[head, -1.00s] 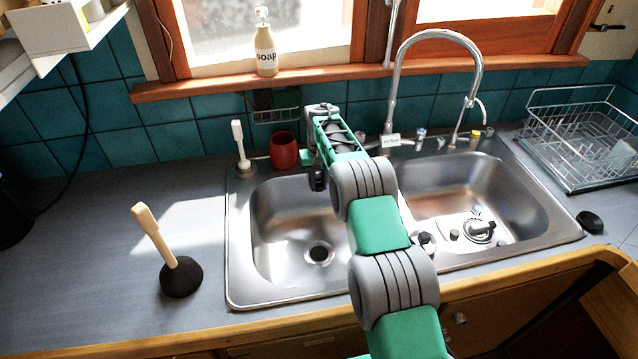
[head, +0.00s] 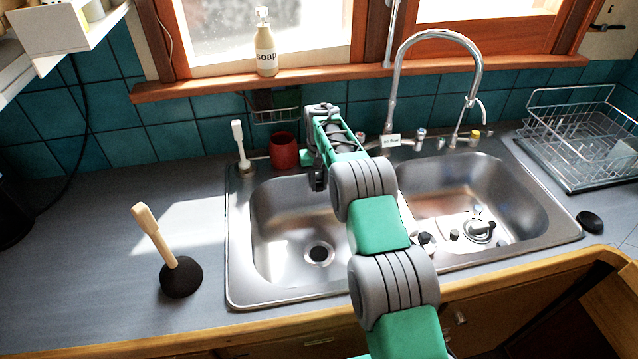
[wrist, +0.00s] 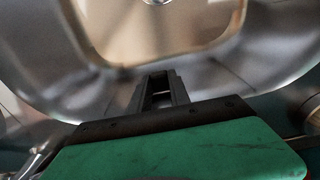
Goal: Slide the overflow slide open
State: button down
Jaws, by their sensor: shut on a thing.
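My gripper (head: 318,182) reaches down at the back wall of the left sink basin (head: 285,235). In the wrist view my gripper (wrist: 162,85) shows its two dark fingers close together, with the basin's steel wall (wrist: 215,80) just beyond their tips. It is shut on the overflow slide, a small part at the back of the basin. The slide itself is hidden by the fingers and arm, so how far open it stands cannot be told.
A red cup (head: 284,151) and a white-handled brush (head: 241,148) stand close left of my gripper. The faucet (head: 392,105) rises to the right. A plunger (head: 178,270) stands on the left counter. A dish rack (head: 575,140) is at far right. The left basin is empty.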

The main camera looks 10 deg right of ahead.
jog(key=shift+a, duration=0.1)
jog(key=shift+a+f+b, duration=0.15)
jog(key=shift+a+b, duration=0.2)
jog(key=a+b, duration=0.1)
jog(key=a, duration=0.3)
jog(key=shift+a+b, duration=0.25)
jog(key=shift+b, duration=0.1)
jog(key=c, duration=1.2)
grip_release()
jog(key=shift+a, duration=0.15)
jog(key=shift+r, duration=0.25)
notch_tip(320, 180, up, 8)
jog(key=b, duration=0.1)
jog(key=shift+f, duration=0.2)
